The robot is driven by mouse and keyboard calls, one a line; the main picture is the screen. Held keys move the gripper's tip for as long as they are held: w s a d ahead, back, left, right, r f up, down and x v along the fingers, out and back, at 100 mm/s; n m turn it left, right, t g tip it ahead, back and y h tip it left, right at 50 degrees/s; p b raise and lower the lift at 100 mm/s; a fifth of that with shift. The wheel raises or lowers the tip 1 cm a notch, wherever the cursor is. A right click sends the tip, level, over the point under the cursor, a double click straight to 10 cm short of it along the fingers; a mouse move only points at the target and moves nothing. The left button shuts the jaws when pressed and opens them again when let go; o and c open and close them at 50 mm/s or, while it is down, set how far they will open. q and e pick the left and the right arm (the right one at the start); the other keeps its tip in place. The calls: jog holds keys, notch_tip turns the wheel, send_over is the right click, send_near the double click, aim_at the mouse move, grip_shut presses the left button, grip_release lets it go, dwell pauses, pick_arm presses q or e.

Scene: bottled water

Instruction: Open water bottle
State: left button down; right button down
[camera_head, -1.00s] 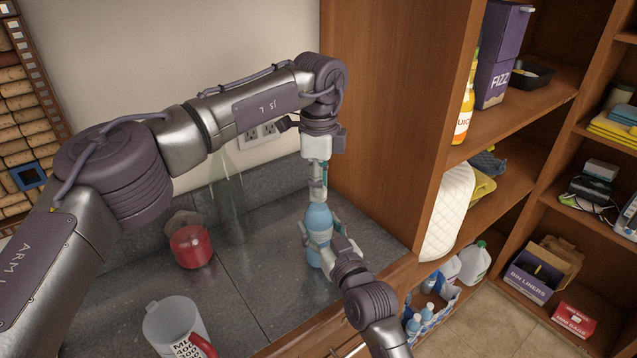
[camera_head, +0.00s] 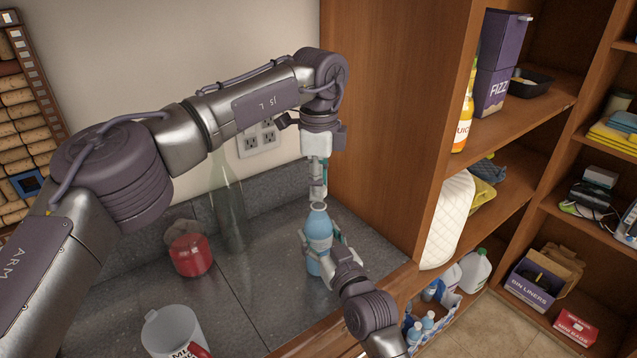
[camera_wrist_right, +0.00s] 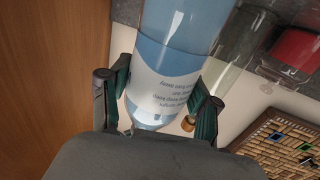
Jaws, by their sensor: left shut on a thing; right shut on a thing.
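A blue water bottle (camera_head: 319,228) stands upright on the grey counter in the head view. Its label and blue body also fill the top of the right wrist view (camera_wrist_right: 178,50). My right gripper (camera_head: 320,244) is shut around the bottle's body, one finger on each side; its dark fingers also show in the right wrist view (camera_wrist_right: 160,100). My left gripper (camera_head: 318,194) points straight down just above the bottle's pale, ring-like mouth (camera_head: 319,206). It is shut on the small bottle cap, which its fingers mostly hide.
A tall wooden cabinet side (camera_head: 385,120) rises close behind and right. A pack of bottles (camera_head: 432,310) sits low at the right.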

pick_arm(q)
jog(key=shift+r, duration=2)
pick_arm(e)
jog(key=shift+f, duration=0.2)
jog(key=shift+c, duration=0.9)
grip_release()
jog(key=shift+r, duration=0.1)
jog(key=shift+s, duration=0.1)
